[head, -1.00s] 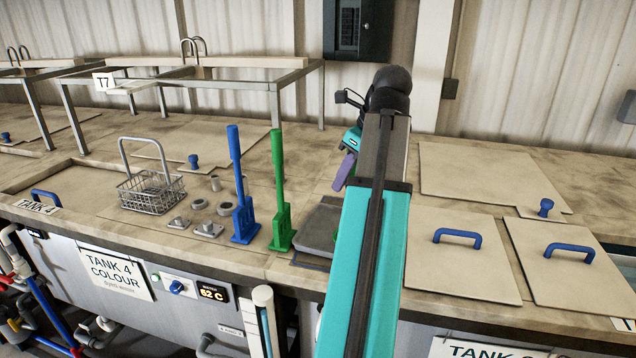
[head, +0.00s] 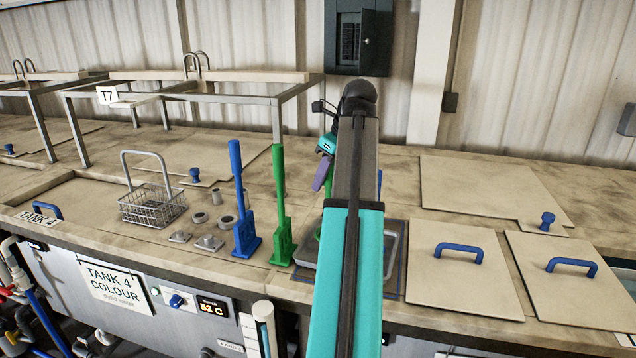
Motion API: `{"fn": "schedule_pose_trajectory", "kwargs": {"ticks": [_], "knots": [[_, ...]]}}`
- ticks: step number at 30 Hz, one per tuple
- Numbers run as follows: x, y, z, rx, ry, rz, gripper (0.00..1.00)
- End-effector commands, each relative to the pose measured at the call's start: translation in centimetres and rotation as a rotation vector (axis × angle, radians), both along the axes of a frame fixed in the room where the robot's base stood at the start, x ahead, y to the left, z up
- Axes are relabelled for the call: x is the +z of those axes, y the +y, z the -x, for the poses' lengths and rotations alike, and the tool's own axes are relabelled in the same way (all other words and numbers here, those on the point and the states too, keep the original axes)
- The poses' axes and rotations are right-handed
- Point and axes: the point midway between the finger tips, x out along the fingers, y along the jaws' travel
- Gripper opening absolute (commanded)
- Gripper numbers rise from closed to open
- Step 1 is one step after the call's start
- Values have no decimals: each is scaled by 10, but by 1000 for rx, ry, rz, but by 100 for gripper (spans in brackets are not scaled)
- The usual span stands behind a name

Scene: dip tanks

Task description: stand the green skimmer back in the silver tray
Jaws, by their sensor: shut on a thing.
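My gripper (head: 322,178), with purple fingers, is over the counter behind my arm. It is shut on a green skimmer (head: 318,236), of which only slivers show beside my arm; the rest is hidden. The silver tray (head: 304,252) lies on the counter, its middle covered by my arm. Its right rim shows past the arm. The sliver of green appears over the tray's left part; I cannot tell whether it touches the tray. Another green long-handled tool (head: 281,205) stands upright just left of the tray.
A blue upright tool (head: 241,205) stands left of the green one. A wire basket (head: 152,205) and several small metal pieces are further left. Lids with blue handles (head: 459,251) cover the right side. A metal frame (head: 180,92) stands at the back left.

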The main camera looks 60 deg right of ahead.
Motion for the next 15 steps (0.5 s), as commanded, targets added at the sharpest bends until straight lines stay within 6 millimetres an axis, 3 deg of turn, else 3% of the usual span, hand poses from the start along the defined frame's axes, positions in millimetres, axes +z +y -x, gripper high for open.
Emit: {"fn": "schedule_pose_trajectory", "kwargs": {"ticks": [6,15], "knots": [[0,-12,-23,1,-1,-1,0],[-2,-13,-25,0,-1,1,0]]}}
